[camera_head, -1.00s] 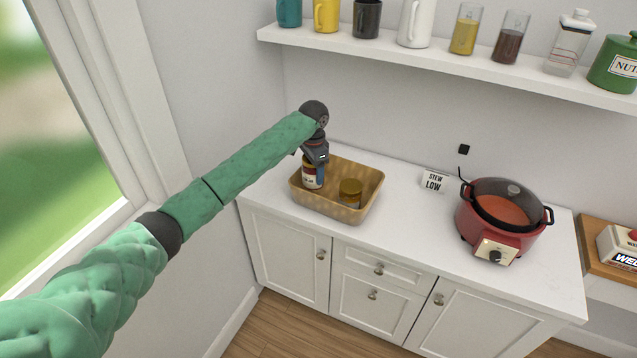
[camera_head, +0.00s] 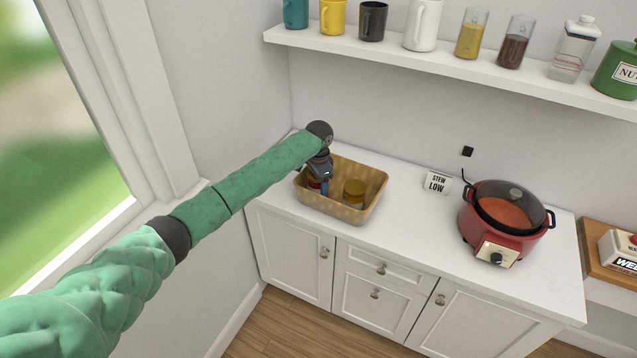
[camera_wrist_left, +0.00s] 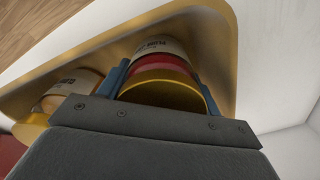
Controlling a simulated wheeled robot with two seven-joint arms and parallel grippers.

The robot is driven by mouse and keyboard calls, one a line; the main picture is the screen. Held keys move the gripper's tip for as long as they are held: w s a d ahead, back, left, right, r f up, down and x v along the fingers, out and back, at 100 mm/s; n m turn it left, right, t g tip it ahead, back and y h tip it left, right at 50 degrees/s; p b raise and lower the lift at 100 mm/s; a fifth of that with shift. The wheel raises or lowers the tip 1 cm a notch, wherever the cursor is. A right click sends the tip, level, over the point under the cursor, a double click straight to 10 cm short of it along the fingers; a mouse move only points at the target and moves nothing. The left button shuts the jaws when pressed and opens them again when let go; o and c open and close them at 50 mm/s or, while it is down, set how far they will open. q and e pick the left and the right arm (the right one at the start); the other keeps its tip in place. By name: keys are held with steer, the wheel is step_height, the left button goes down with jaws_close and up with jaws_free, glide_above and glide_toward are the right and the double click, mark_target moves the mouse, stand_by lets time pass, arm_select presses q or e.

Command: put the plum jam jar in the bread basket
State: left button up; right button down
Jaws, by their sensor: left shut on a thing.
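In the left wrist view this jar (camera_wrist_left: 160,66) stands between the blue fingers (camera_wrist_left: 164,78), inside the basket walls. Whether its base touches the basket floor is hidden. My right gripper is not in view.
A second gold-lidded jar (camera_head: 353,192) stands in the basket to the right of the held one. A red cooker (camera_head: 497,225) and a "STEW LOW" card (camera_head: 437,183) stand farther right. A shelf (camera_head: 440,66) with mugs and jars runs above.

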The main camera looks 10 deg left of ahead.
arm_select(q)
steer(key=o, duration=1.3)
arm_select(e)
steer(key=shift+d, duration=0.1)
arm_select(q)
steer(key=shift+r, duration=0.2)
steer(key=shift+r+b, duration=0.3)
step_height(320, 180, up, 10)
steer(key=b, duration=0.3)
steer(key=shift+b, duration=0.35)
steer(key=shift+r, duration=0.65)
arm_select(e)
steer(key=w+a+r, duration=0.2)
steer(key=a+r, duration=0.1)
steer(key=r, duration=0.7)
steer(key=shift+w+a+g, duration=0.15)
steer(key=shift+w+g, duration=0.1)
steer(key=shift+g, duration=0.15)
